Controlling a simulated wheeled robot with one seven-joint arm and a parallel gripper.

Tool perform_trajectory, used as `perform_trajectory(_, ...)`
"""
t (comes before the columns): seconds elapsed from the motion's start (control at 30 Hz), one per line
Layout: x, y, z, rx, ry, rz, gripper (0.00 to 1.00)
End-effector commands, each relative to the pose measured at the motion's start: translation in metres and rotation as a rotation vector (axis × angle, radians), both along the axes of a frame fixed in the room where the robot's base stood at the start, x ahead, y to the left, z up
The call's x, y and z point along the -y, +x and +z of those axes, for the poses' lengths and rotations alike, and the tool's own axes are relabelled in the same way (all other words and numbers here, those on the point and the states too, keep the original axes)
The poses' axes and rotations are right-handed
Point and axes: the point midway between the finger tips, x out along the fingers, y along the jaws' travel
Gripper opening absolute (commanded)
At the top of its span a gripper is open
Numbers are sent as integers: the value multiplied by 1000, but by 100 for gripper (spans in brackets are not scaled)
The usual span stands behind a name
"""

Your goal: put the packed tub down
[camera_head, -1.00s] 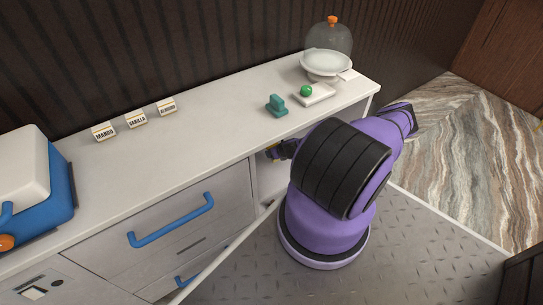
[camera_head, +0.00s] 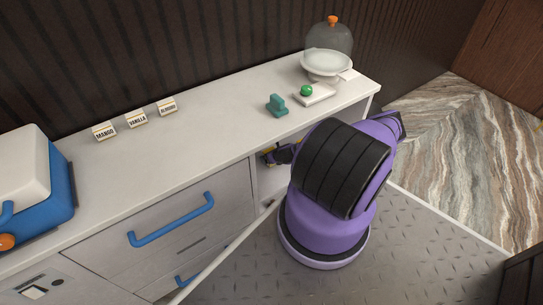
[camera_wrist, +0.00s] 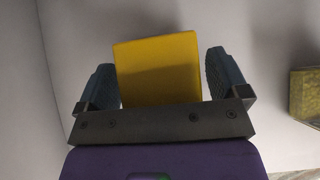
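The yellow tub (camera_wrist: 157,68) stands between the two fingers of my gripper (camera_wrist: 162,78) in the wrist view. A thin pale gap shows between the tub and the right finger. The left finger is close against the tub's other side, and I cannot tell if it touches. The fingers look open around the tub. The tub's lower part is hidden behind the gripper's palm. In the head view my gripper (camera_head: 279,154) reaches into the open bay under the counter (camera_head: 230,120), mostly hidden by my arm.
Another yellowish container (camera_wrist: 306,95) is at the right edge of the wrist view. Pale walls surround the gripper. On the counter are a green ball on a white block (camera_head: 316,97), a teal piece (camera_head: 277,104), a domed stand (camera_head: 326,64) and flavour signs (camera_head: 136,119).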

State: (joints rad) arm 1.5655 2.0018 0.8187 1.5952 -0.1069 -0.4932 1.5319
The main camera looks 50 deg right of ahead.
Motion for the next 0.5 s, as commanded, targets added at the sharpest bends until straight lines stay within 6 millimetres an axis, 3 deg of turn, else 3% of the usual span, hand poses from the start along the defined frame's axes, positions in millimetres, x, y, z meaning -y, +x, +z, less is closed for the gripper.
perform_trajectory(0.33,1,0,3,0,-1,0,95)
perform_trajectory(0.5,-2,-14,17,1,0,-1,95)
